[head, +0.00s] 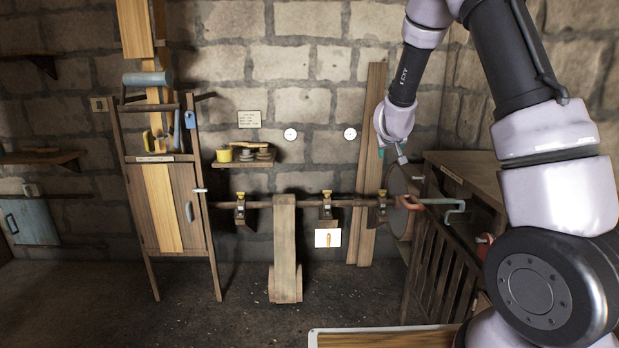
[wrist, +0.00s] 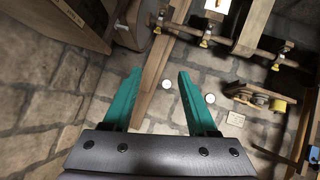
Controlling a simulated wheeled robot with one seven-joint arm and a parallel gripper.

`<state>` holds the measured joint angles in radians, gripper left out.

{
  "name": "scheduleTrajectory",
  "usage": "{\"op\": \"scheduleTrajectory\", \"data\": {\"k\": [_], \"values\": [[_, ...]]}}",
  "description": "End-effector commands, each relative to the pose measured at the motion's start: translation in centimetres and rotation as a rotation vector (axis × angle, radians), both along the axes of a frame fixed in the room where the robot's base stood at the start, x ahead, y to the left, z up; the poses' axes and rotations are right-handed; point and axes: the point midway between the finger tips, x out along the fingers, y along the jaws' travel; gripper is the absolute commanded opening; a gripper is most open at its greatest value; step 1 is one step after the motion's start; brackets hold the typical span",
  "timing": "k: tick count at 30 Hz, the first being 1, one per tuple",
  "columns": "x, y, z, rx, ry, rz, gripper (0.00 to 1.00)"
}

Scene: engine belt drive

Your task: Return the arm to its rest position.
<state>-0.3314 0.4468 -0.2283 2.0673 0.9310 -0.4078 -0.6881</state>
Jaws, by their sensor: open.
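My arm comes in from the right of the head view, and my gripper (head: 402,156) hangs at its end in front of the stone wall, above the right end of the line shaft (head: 345,203). In the wrist view my gripper (wrist: 159,73) shows two teal fingers spread apart, with nothing between them. The belt (head: 285,240) hangs over the shaft in the head view. A round wheel (head: 399,205) sits at the shaft's right end, below my gripper. I cannot tell the exact gap between my gripper and the wheel.
A wooden cabinet (head: 465,172) stands on the right, close to my arm. A small shelf (head: 245,164) holds a yellow spool (head: 224,155). A tall wooden stand (head: 165,205) is at left. The middle floor is mostly clear.

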Motion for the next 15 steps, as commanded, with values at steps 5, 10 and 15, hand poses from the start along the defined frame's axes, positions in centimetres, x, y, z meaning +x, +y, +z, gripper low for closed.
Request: {"op": "scheduleTrajectory", "data": {"k": [5,10,15], "values": [[-5.2,1.3,7.6,0.252,0.004,0.025,0.58],[-11.9,2.2,13.1,0.435,0.047,0.047,0.58],[-19.9,2.8,17.0,0.561,0.108,0.046,0.58]]}}
